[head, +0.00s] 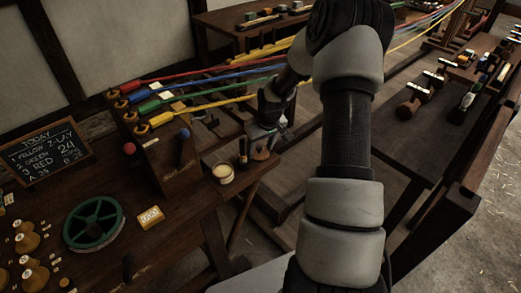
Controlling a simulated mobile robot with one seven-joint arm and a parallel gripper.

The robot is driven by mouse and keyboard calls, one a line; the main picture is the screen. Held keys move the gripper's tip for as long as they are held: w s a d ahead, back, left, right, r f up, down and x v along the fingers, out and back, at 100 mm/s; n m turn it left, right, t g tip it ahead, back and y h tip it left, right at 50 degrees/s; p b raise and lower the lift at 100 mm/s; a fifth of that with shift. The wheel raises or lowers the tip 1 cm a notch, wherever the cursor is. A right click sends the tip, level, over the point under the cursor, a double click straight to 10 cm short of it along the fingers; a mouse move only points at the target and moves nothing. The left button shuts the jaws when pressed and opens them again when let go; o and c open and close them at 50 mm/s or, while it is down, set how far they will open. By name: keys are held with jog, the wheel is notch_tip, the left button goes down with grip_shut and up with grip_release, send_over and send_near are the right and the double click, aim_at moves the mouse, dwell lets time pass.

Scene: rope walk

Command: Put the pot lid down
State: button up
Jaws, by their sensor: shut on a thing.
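A small round pot (223,173) with a pale top stands near the right end of the workbench (190,222), left of my gripper. My gripper (267,133) is just above that end of the bench, behind and to the right of the pot. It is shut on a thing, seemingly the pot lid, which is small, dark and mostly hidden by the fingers. The lid's outline and tilt cannot be made out. My forearm crosses the middle of the picture.
A dark upright tool (243,154) and a brown cone-shaped piece (262,154) stand below my gripper. A wooden post block (165,150) with coloured ropes is to the left. A green wheel (94,223) and a yellow counter (150,217) lie nearer. Bare bench lies around the counter.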

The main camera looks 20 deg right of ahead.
jog(key=shift+f, duration=0.1)
jog(key=shift+f, duration=0.15)
jog(key=o, duration=0.7)
jog(key=shift+o, duration=0.2)
jog(key=shift+r, duration=0.4)
jog(key=p+v, duration=0.1)
jog(key=v, duration=1)
jog(key=shift+r, duration=0.35)
jog(key=shift+s, duration=0.1)
